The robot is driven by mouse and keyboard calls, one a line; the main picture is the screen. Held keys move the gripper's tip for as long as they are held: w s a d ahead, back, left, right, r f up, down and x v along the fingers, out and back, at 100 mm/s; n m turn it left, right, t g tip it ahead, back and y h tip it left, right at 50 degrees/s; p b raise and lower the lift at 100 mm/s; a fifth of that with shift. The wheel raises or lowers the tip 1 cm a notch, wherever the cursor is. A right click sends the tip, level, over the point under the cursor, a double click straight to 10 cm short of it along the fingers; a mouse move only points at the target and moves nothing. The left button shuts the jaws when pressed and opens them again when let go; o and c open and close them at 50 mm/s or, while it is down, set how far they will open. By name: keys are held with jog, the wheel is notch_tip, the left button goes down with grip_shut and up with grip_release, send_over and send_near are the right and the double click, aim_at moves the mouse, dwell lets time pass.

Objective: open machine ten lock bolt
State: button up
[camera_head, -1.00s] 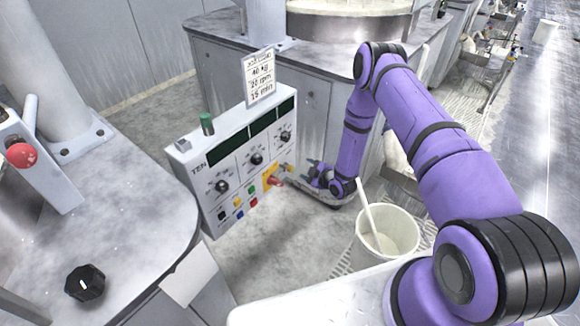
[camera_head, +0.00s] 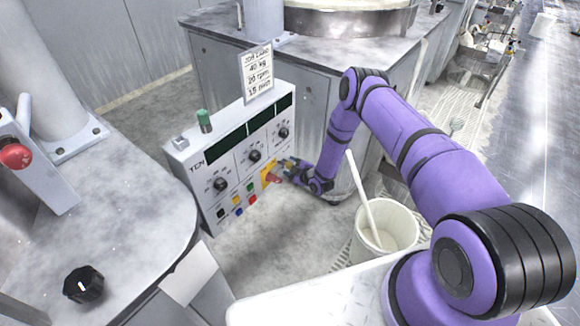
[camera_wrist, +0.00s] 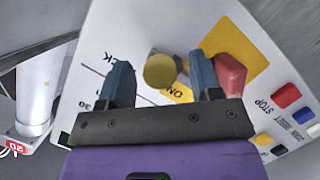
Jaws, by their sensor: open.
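The control panel labelled TEN (camera_head: 207,185) stands in the middle of the head view, between two machine tables. In the wrist view, a round brass-coloured knob (camera_wrist: 160,71), apparently the lock bolt, faces the camera beside partly covered lettering ending in CK. My gripper (camera_head: 287,168) is at the panel's right side. In the wrist view my gripper (camera_wrist: 161,78) is open, with one blue finger on each side of the knob. A gap shows on the left; the right finger is close to the knob. In the head view my gripper hides the knob.
A red switch handle (camera_wrist: 231,75) on a yellow plate (camera_wrist: 232,40) sits right beside my right finger. Coloured buttons (camera_head: 238,206) are low on the panel. A white bucket (camera_head: 388,235) with a stick stands near my arm. A job card (camera_head: 258,72) rises above the panel.

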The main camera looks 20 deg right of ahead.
jog(key=shift+w+a+f, duration=0.15)
jog(key=shift+w+a, duration=0.05)
jog(key=shift+w, duration=0.3)
grip_shut()
jog(key=shift+w+d, duration=0.7)
jog(key=shift+d, duration=0.2)
jog(key=shift+w+d, duration=0.65)
jog(key=shift+d, duration=0.25)
grip_release()
jog(key=shift+s, duration=0.1)
jog(key=v, duration=1)
jog(key=shift+s+d, duration=0.15)
jog(key=shift+s, duration=0.15)
